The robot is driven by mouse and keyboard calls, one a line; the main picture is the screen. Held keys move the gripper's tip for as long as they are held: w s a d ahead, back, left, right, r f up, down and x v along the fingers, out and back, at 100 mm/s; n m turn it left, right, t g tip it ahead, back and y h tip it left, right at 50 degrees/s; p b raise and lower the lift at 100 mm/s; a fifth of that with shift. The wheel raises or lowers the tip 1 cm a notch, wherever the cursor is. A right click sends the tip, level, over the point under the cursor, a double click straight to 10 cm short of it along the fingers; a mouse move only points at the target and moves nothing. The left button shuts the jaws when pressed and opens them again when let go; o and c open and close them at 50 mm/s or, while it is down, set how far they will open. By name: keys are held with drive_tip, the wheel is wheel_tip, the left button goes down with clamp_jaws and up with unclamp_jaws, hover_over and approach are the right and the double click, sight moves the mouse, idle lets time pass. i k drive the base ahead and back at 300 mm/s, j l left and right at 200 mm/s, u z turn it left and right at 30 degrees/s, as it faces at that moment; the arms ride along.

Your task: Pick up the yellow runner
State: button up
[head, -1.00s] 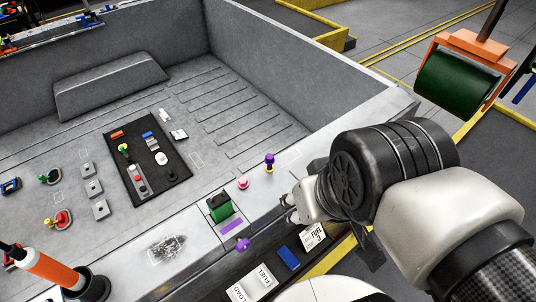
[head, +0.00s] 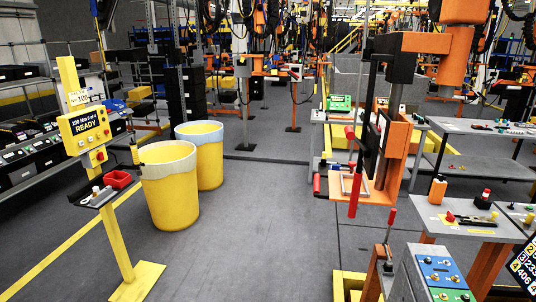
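I cannot pick out the yellow runner for certain in the head view. Several small pieces, among them red and yellow ones (head: 494,215), lie on a grey table at the right, too small to name. My gripper and arm are not in this view, so what the gripper holds is hidden.
Two yellow bins (head: 171,205) with pale rims stand on the floor at centre left. Beside them is a yellow post with a READY display (head: 88,130). An orange frame (head: 397,150) and grey tables (head: 455,233) fill the right. Grey floor (head: 265,230) is open in the middle.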

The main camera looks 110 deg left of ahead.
sight(133, 145)
drive_tip(key=u, duration=4.6)
drive_tip(key=i+l, duration=0.2)
drive_tip(key=i, duration=0.3)
drive_tip(key=i+l, duration=0.15)
drive_tip(key=i, duration=0.35)
drive_tip(key=i+l, duration=0.2)
drive_tip(key=i, duration=0.35)
drive_tip(key=i+l, duration=0.2)
drive_tip(key=i, duration=0.3)
drive_tip(key=i+l, duration=0.2)
drive_tip(key=i, duration=0.3)
drive_tip(key=i+l, duration=0.15)
drive_tip(key=i, duration=0.35)
drive_tip(key=i+l, duration=0.2)
drive_tip(key=i, duration=0.3)
